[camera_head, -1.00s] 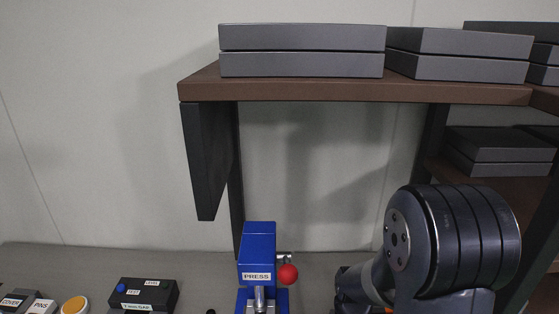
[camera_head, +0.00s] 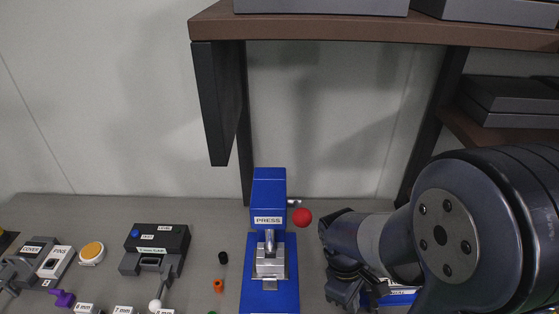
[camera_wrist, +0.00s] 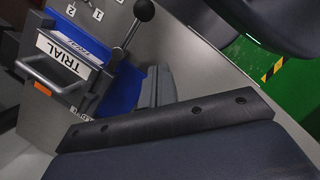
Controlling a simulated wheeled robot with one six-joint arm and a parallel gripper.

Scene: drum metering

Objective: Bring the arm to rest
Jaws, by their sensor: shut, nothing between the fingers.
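My arm fills the right side of the head view, with its large dark joint nearest. My gripper (camera_head: 345,292) points down over the grey bench, just right of the blue press (camera_head: 268,190), and is shut and empty. Part of it hides a blue item (camera_head: 402,296) behind it. In the wrist view, grey finger shapes (camera_wrist: 156,88) show in the middle.
The press has a red ball (camera_head: 302,217) on its lever. A black box with a blue button (camera_head: 158,240), a yellow-topped round item (camera_head: 91,252), a PINS block (camera_head: 55,262) and small loose parts sit left on the bench. A brown shelf (camera_head: 350,27) with grey boxes overhangs behind.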

